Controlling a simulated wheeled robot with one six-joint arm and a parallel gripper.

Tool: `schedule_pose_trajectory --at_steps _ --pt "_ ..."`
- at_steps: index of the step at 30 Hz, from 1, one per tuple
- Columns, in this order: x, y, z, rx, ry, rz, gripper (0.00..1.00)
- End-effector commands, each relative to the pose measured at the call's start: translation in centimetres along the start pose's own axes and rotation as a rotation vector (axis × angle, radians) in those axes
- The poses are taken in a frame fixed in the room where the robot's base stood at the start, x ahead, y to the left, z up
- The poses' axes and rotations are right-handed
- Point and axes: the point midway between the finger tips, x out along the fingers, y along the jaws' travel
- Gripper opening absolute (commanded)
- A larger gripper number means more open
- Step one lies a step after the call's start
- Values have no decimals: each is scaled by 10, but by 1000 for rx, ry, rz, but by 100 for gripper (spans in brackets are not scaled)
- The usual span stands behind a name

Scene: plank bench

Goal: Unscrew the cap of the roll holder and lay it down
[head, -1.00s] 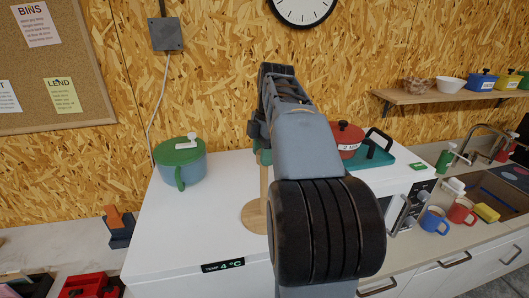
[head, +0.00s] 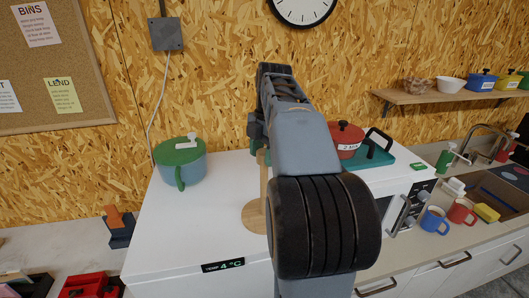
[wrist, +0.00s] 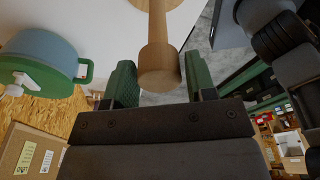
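The roll holder is a wooden post on a round wooden base (head: 255,216), standing on the white top. In the wrist view its post (wrist: 157,22) runs down to a wider wooden cap (wrist: 160,69), seen at its end. My gripper (wrist: 160,75) has its two green fingers on either side of the cap, with narrow gaps between fingers and wood, so it looks open around the cap. In the head view my arm hides the cap and most of the gripper.
A blue-grey pot with a green lid (head: 180,162) stands to the left on the white top (head: 190,225). A red pot (head: 345,140) and a teal tray (head: 374,158) are behind my arm to the right. The white top is clear between the green-lidded pot and the holder.

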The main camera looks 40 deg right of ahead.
Motion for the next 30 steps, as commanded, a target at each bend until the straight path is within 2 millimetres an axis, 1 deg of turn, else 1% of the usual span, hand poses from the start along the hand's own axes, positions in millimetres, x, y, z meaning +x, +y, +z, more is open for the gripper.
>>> schedule_pose_trajectory --at_steps 1,6,14,17,24,30 --pt "0 0 0 0 0 0 56" --pt "0 0 0 1 0 1 70" --pt "-2 0 0 1 -1 2 70" --pt "-10 1 0 1 -2 4 70" --pt "-44 1 1 2 -2 4 70" --pt "-65 0 1 2 0 2 70"
